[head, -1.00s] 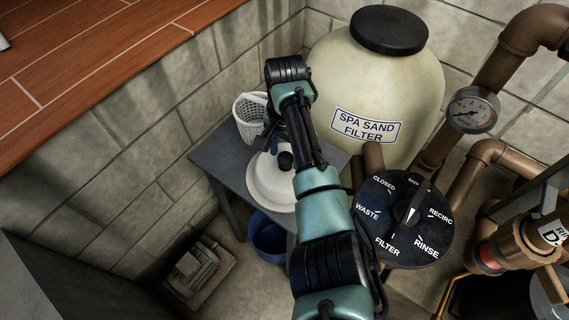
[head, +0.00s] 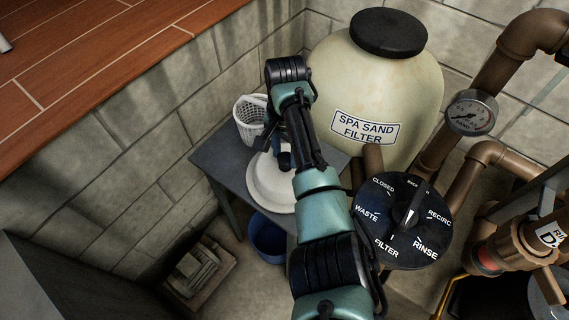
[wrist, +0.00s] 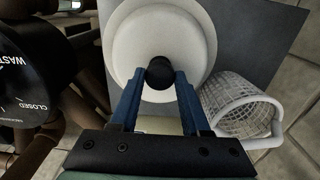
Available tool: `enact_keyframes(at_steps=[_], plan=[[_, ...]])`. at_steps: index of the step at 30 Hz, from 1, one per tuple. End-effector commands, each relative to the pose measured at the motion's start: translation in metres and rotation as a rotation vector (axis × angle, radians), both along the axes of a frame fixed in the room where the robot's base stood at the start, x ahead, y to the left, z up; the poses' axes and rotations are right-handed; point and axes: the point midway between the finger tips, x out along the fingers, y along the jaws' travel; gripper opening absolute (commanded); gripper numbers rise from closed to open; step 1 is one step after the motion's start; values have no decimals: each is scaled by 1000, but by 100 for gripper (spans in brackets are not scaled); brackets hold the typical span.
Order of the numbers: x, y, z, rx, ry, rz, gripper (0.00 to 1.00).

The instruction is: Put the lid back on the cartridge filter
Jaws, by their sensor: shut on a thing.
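The lid is a round white disc (head: 268,186) with a black knob, resting on a small grey table (head: 215,157). It shows large in the wrist view (wrist: 150,28), where the table is around it. My gripper (wrist: 160,75) has its blue fingers on either side of the black knob (wrist: 159,70) and is shut on it. In the head view my gripper (head: 285,158) is partly hidden behind my arm, which also covers the lid's right side. I cannot make out an open cartridge filter housing in these views.
A white mesh basket (head: 249,120) stands on the table behind the lid. A blue bucket (head: 268,237) is on the floor below. The sand filter tank (head: 375,95), the black valve dial (head: 390,225) and brown pipes (head: 480,85) crowd the right. A block wall bounds the left.

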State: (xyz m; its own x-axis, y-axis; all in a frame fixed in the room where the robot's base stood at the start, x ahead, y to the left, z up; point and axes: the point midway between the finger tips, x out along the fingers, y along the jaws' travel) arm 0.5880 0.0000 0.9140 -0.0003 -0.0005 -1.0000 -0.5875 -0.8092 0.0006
Motion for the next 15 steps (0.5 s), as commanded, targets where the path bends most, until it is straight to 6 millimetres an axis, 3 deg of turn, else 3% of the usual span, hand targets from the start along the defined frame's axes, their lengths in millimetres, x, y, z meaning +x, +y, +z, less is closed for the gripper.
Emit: enact_keyframes(at_steps=[15], plan=[[0,0,34,1,-1,0,0]])
